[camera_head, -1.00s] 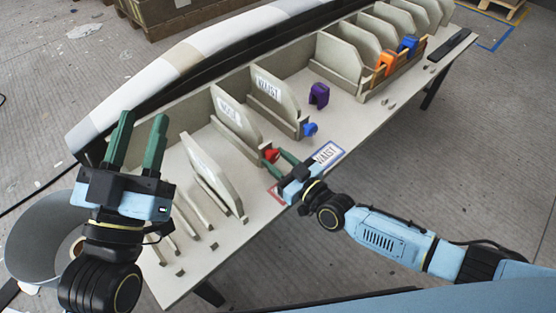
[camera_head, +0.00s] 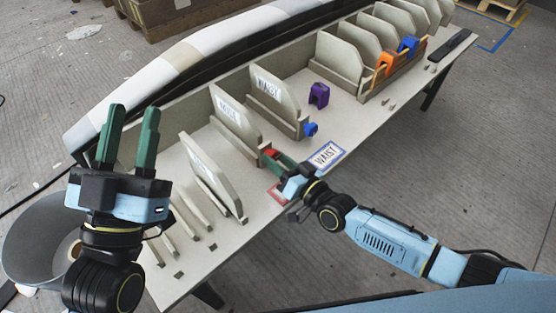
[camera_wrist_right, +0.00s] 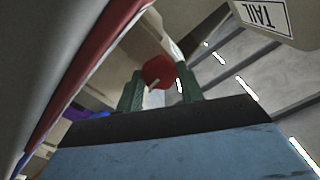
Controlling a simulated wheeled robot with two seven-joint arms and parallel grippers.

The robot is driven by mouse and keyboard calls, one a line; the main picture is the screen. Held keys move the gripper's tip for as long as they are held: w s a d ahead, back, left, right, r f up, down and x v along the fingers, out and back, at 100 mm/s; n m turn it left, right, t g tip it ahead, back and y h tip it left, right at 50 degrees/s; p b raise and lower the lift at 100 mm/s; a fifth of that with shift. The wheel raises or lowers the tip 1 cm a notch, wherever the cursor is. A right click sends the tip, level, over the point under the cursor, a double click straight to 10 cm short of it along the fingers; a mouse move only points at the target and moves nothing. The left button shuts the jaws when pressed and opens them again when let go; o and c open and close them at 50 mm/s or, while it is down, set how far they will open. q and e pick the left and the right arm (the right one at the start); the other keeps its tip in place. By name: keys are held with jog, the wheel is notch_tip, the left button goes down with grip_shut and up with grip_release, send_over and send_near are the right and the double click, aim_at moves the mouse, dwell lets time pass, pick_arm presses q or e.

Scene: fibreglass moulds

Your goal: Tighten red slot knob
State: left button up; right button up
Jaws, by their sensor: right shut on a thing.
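The red slot knob (camera_head: 270,153) sits at the front edge of an upright divider panel on the table. It also shows in the right wrist view as a red knob (camera_wrist_right: 158,72) between the green fingers. My right gripper (camera_head: 277,159) reaches in from the right and is shut on the red knob; in the right wrist view its fingers (camera_wrist_right: 160,90) lie on either side of it. My left gripper (camera_head: 128,137) is raised at the left with its green fingers apart and empty, away from the knob.
A blue knob (camera_head: 311,129) and a purple clamp (camera_head: 319,95) are on the table farther right. Orange (camera_head: 386,63) and blue (camera_head: 408,46) clamps sit on a rack at the back right. Floor in front is clear.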

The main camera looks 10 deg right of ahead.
jog(key=shift+f, duration=0.1)
pick_arm(q)
jog(key=shift+r, duration=0.1)
pick_arm(e)
jog(key=o, duration=1)
jog(key=shift+s+d, duration=0.15)
jog(key=shift+s, duration=0.05)
jog(key=p+v, duration=0.2)
jog(key=v, duration=0.4)
jog(key=shift+s+d+p, duration=0.15)
jog(key=shift+p, duration=0.15)
pick_arm(q)
notch_tip(320, 180, down, 14)
jog(key=a+g+y+p, duration=0.1)
jog(key=a+g+y, duration=0.1)
jog(key=g, duration=0.8)
jog(key=shift+w+a+f+y+p, duration=0.15)
jog(key=shift+a+f+y+p, duration=0.15)
jog(key=shift+y, duration=0.5)
pick_arm(e)
jog(key=v, duration=0.6)
jog(key=shift+s, duration=0.25)
jog(key=shift+d, duration=0.1)
